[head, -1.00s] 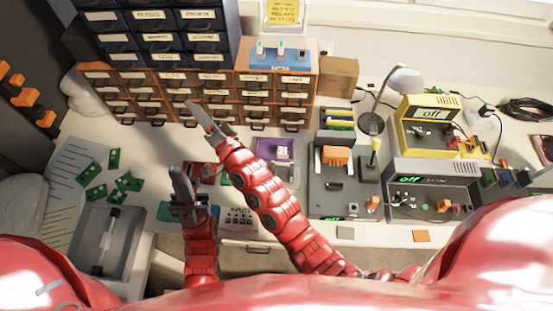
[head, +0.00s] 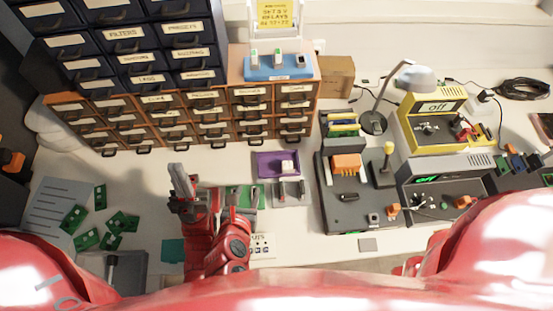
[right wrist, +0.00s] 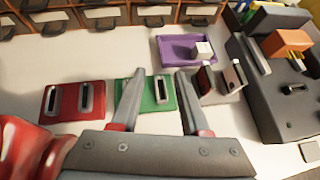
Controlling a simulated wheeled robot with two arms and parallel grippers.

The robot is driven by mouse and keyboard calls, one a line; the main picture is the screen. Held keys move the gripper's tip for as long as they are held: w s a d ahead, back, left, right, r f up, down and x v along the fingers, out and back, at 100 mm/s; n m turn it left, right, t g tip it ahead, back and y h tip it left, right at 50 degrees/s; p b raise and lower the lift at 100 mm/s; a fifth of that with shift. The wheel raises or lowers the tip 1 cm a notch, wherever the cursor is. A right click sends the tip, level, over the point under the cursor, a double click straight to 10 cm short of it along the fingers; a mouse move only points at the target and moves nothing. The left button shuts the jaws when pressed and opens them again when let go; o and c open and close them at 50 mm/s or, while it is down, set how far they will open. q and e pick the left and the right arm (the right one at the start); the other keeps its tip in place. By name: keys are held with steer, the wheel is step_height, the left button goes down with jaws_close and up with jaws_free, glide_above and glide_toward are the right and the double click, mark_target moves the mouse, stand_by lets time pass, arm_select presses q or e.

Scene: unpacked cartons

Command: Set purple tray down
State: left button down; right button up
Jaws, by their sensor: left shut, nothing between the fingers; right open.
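The purple tray (head: 263,170) lies flat on the white bench in front of the drawer cabinet, with a white block (head: 287,167) in its right part. In the right wrist view the tray (right wrist: 178,52) shows beyond the fingers, apart from them. My right gripper (right wrist: 158,105) is open and empty, its fingers over the green plate's area, nearer to me than the tray. In the head view its hand is low in the middle and its fingers are hard to make out. My left gripper (head: 178,182) is shut and empty, left of the tray.
A green slotted plate (right wrist: 158,92) and a red slotted plate (right wrist: 72,99) lie near the right gripper. A grey slotted piece (head: 290,193) stands just in front of the tray. A dark workstation (head: 350,200) stands to the right. The drawer cabinet (head: 170,125) blocks the back.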

steer(key=shift+d+f, duration=0.1)
steer(key=shift+f, duration=0.2)
steer(key=p, duration=0.2)
glide_toward(258, 161)
steer(key=x, duration=0.3)
steer(key=shift+d+f, duration=0.1)
steer(key=shift+w+f, duration=0.15)
steer(key=shift+w, duration=0.2)
steer(key=p+x, duration=0.2)
steer(key=x, duration=0.2)
steer(key=shift+w+d+f, duration=0.1)
steer(key=shift+w+f, duration=0.1)
steer(key=shift+f, duration=0.05)
jaws_close()
stand_by(0.7)
